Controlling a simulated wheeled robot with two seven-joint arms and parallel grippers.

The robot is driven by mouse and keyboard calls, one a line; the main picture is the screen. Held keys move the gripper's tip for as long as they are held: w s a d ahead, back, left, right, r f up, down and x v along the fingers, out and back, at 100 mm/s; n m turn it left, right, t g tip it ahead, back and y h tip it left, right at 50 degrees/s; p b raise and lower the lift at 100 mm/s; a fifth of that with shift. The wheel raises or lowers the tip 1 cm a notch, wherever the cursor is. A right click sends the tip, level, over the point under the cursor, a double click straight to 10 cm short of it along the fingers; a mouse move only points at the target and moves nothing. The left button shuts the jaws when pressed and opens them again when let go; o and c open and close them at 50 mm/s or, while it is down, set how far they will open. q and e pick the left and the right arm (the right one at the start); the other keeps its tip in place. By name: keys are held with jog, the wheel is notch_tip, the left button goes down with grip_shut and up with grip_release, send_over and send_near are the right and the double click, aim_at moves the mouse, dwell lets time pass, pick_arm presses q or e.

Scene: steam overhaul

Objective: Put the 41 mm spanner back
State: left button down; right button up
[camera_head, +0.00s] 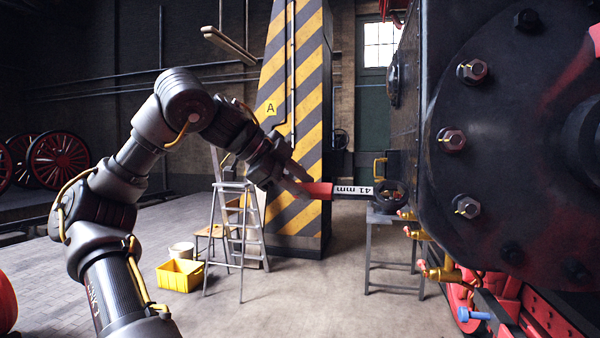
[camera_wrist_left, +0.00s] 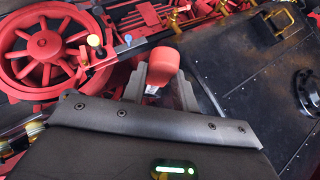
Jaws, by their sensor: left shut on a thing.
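The 41 mm spanner (camera_head: 353,190) has a red grip, a white label reading "41 mm" upside down, and a dark ring end at the right. It is held in the air roughly level, with the ring end close to the locomotive's dark front in the picture. My left gripper (camera_head: 300,184) is shut on the red grip. In the left wrist view the red grip end (camera_wrist_left: 163,67) stands up between the fingers (camera_wrist_left: 162,88); the rest of the spanner is mostly hidden there. My right gripper is in neither view.
The locomotive's black round front (camera_head: 520,130) with several hex nuts fills the right side. A grey metal stand (camera_head: 392,219) shows behind the ring end. A stepladder (camera_head: 235,225), a yellow crate (camera_head: 180,275) and a striped column (camera_head: 300,110) stand behind my arm. The central floor is clear.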

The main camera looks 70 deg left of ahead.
pick_arm(q)
jog(key=shift+f, duration=0.2)
jog(key=shift+h, duration=0.3)
notch_tip(320, 180, down, 2)
jog(key=shift+f+n+g+h+p, duration=0.1)
jog(key=shift+n+g+h+p, duration=0.55)
jog(key=shift+g+p, duration=0.3)
jog(key=shift+f+h, duration=0.35)
jog(key=shift+f, duration=0.05)
jog(key=shift+g, duration=0.25)
notch_tip(320, 180, down, 3)
jog(key=shift+n+g+h+p, duration=0.75)
jog(key=shift+g+h+p, duration=0.05)
jog(key=shift+h+p, duration=0.3)
jog(key=shift+s, duration=0.1)
